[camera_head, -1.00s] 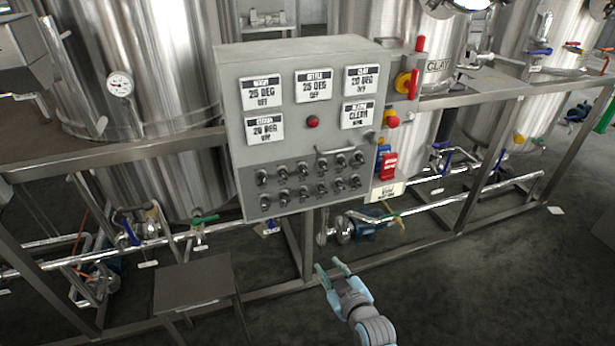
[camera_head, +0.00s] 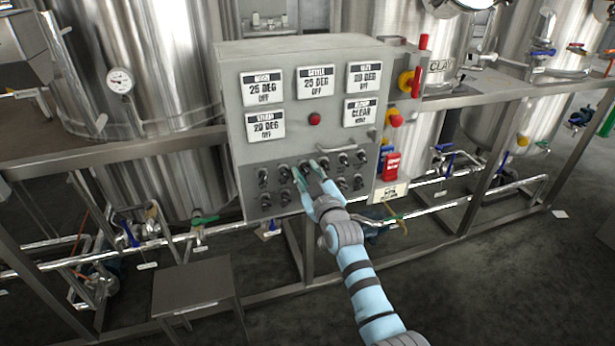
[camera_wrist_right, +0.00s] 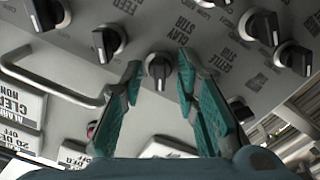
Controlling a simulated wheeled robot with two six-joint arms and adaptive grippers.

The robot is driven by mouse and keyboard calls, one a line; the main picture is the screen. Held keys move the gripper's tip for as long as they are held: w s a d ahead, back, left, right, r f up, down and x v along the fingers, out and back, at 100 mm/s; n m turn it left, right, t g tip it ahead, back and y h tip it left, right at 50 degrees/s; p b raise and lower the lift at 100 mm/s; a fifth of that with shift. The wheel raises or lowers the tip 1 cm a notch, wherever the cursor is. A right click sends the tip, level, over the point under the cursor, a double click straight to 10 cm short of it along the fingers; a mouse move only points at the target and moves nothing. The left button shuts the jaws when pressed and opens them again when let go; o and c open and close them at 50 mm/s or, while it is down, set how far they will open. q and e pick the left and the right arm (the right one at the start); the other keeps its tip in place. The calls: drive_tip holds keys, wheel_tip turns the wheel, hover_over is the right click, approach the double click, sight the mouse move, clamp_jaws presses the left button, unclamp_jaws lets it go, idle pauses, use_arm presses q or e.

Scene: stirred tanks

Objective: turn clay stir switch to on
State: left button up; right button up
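The grey control panel (camera_head: 235,150) carries two rows of black knobs under white displays. My right gripper (camera_head: 308,168) is in front of the upper knob row, near its middle, and hides part of it. In the right wrist view, the open fingers (camera_wrist_right: 160,72) stand on either side of a black knob (camera_wrist_right: 158,70). The printed words "CLAY STIR" (camera_wrist_right: 163,36) are beside that knob, between the two rows. I see a gap between knob and fingers on both sides. The displays show several OFF readings. My left gripper is not in view.
Neighbouring knobs (camera_wrist_right: 108,42) lie close to the fingers. A bar handle (camera_wrist_right: 50,85) sticks out of the panel above the knobs. A red button (camera_head: 315,119) is higher up. Steel frame rails and pipes (camera_head: 440,205) run beside and below the panel; a small metal table (camera_head: 195,285) stands lower left.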

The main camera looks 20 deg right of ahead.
clamp_jaws()
